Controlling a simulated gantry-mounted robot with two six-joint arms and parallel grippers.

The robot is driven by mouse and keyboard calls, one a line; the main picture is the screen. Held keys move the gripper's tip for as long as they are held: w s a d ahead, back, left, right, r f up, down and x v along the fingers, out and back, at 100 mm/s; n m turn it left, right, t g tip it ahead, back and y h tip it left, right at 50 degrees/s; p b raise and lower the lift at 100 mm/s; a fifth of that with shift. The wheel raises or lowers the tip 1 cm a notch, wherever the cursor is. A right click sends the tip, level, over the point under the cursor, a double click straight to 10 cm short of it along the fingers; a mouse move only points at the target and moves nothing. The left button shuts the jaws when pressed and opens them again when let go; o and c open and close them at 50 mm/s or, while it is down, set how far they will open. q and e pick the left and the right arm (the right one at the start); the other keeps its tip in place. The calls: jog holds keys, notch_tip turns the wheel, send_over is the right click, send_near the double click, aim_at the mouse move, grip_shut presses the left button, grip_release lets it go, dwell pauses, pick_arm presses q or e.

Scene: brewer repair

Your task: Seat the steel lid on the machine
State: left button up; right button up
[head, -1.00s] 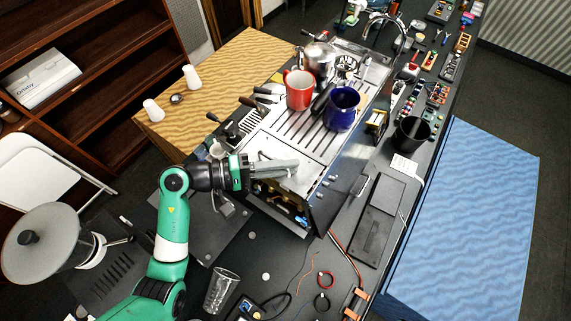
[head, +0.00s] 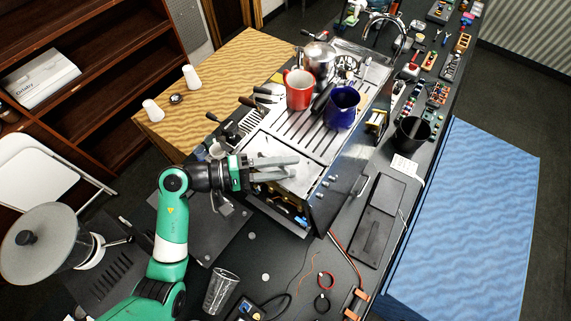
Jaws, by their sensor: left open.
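The espresso machine (head: 309,196) stands on the black bench in the middle of the head view. The flat steel lid (head: 268,143) appears to lie over the near part of its top, partly hidden by my left gripper. I cannot tell whether the lid sits flush. My left gripper (head: 292,168) is open, with its fingers just above or at the lid and pointing right. No object shows between the fingers. My right gripper is not in view.
A red mug (head: 299,90), a blue pitcher (head: 342,107) and a steel kettle (head: 318,58) stand on the slatted top behind the lid. A glass (head: 221,291) and cables lie on the near bench. A black cup (head: 410,133) stands to the right.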

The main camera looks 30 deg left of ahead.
pick_arm(q)
jog(key=b+v, duration=0.1)
jog(key=v, duration=1)
jog(key=shift+s+a, duration=0.15)
jog(key=shift+a, duration=0.05)
jog(key=shift+d+r, duration=0.1)
jog(key=shift+r, duration=0.05)
